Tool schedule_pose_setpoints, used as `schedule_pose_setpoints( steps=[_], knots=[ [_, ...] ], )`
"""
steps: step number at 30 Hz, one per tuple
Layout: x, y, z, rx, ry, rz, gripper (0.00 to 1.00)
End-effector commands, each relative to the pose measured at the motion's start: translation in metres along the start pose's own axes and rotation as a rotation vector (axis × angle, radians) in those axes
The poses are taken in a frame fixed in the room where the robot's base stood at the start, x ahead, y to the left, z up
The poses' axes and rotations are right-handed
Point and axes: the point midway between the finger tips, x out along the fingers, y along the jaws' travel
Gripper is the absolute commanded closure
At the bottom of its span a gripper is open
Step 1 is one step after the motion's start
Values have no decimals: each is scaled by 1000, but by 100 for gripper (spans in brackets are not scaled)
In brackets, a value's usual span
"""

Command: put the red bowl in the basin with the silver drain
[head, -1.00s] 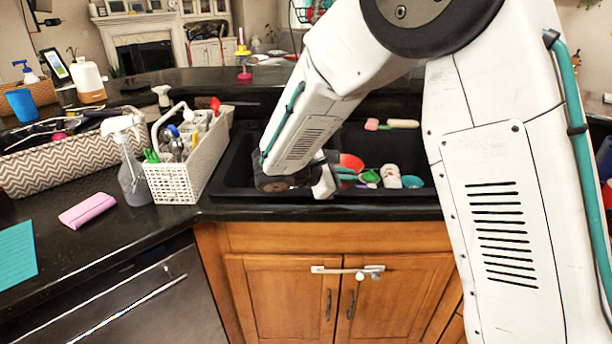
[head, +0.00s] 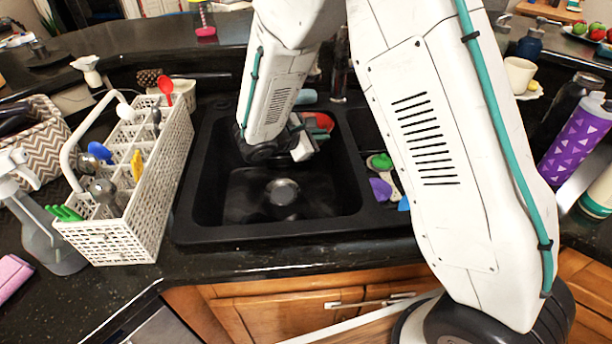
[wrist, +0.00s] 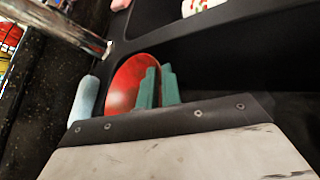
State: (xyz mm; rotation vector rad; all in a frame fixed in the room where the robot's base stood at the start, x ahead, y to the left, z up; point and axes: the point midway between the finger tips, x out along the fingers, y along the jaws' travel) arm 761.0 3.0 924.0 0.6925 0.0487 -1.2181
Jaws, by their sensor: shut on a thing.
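The red bowl (wrist: 127,84) is held at my gripper (wrist: 157,88), whose green fingers are shut on it in the wrist view. In the head view the red bowl (head: 318,121) shows partly behind my gripper (head: 304,126), near the back right of the left basin (head: 235,203). A silver drain (head: 283,192) is in the floor of that left basin. My arm hides part of the bowl. I cannot tell whether the bowl touches the basin wall.
The right basin holds a green item (head: 381,161), a purple item (head: 380,189) and others, partly hidden by my arm. A white caddy (head: 140,190) of utensils stands left of the sink. The faucet (wrist: 75,27) rises behind the basins.

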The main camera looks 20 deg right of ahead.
Motion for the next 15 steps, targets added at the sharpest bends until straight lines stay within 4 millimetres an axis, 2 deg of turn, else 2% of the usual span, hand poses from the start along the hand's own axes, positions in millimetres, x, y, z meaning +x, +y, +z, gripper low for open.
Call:
schedule_pose_setpoints(
  steps=[3,6,15],
  knots=[
    [17,-10,-15,-31,59,90,100],
    [26,-19,-28,-50,105,161,100],
    [43,-42,-59,-70,166,249,100]
  ],
)
